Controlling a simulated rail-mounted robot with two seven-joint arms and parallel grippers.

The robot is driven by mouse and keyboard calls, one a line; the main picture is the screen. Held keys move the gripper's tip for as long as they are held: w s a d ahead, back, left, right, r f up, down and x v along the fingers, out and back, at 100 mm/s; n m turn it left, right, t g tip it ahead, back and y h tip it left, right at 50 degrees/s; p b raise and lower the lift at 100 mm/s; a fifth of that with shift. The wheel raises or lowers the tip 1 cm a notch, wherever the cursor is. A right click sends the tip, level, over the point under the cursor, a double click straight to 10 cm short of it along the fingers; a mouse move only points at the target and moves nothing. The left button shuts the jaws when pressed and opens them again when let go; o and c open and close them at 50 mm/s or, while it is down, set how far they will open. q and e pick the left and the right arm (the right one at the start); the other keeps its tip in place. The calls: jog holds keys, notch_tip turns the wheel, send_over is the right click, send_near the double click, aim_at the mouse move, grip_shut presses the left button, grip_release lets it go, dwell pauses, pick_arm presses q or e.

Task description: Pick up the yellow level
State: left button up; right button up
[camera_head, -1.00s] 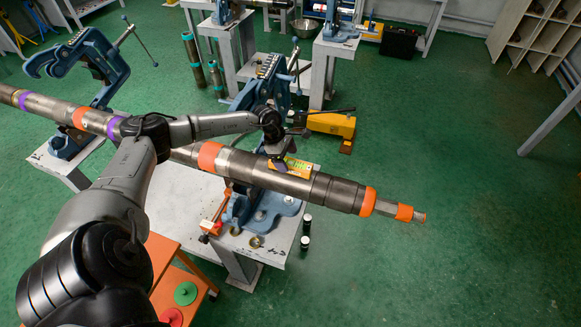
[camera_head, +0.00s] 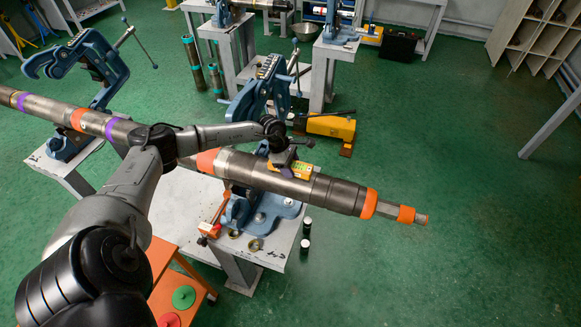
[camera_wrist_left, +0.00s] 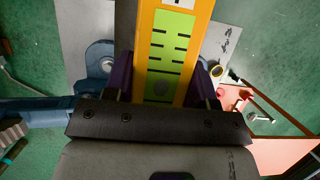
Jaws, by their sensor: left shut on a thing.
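The yellow level (camera_head: 301,168) is over the right part of the long grey pipe (camera_head: 335,190) in the head view; I cannot tell whether it touches the pipe. My left gripper (camera_head: 286,160) is above the pipe and shut on the level. In the left wrist view the level (camera_wrist_left: 172,50), orange-yellow with a light green marked face, runs up between the dark purple fingers of the left gripper (camera_wrist_left: 161,80). The gripper's body hides the level's near end there. My right gripper is not in view.
A blue pipe vise (camera_head: 262,92) on a grey table (camera_head: 180,205) stands around the pipe; another blue vise (camera_head: 95,60) is at the left. A red tool (camera_head: 213,220) lies on the table. An orange cart (camera_head: 160,255) is at the front. Green floor at right is free.

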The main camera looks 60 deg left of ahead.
pick_arm(q)
jog(key=c, duration=0.4)
jog(key=shift+c, duration=0.2)
jog(key=shift+r, duration=0.15)
